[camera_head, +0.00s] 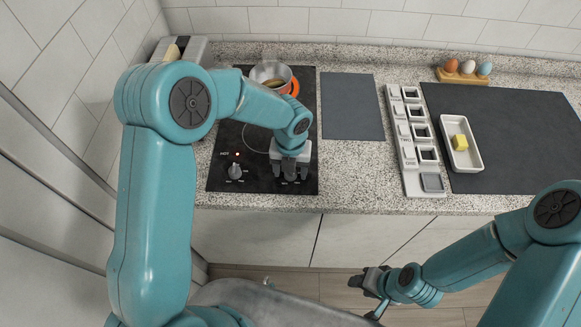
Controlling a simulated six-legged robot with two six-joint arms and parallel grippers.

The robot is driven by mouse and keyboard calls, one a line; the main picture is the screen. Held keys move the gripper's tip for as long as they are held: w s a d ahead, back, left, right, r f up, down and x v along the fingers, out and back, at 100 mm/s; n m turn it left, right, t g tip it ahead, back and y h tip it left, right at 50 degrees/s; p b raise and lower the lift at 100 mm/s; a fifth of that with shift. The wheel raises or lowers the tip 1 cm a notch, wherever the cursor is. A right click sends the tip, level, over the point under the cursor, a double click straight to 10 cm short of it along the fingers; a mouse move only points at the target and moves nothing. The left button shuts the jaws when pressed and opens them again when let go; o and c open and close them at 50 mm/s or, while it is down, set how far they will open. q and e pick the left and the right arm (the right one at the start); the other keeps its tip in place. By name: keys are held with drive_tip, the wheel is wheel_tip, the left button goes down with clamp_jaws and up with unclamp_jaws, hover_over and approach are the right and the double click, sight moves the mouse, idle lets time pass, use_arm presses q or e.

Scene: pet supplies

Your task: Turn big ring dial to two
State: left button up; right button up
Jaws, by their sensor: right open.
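The black cooktop (222,150) lies on the counter at left. A dial (235,171) sits at its front left, near a small lit red lamp (238,154). My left gripper (290,173) points down over the cooktop's front right, where its fingers and palm cover what lies below. I cannot tell whether it touches a dial or how far its jaws are apart. The big ring (248,139) shows as a thin pale arc, partly behind my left arm. Dial numbers are too small to read. My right gripper (364,296) is open and empty, low in front of the counter.
A metal pot (269,70) and an orange item (295,87) stand at the cooktop's back. A grey mat (352,105) and a white labelled rack (407,160) lie to the right. A white tray (473,155) holds a yellow block (460,142). An egg holder (462,76) stands behind.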

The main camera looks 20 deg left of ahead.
use_arm(q)
drive_tip(key=shift+w+r, duration=0.1)
drive_tip(key=shift+r, duration=0.3)
wheel_tip(320, 180, up, 16)
drive_tip(key=b, duration=0.2)
drive_tip(key=shift+f, duration=0.25)
drive_tip(key=shift+s, duration=0.2)
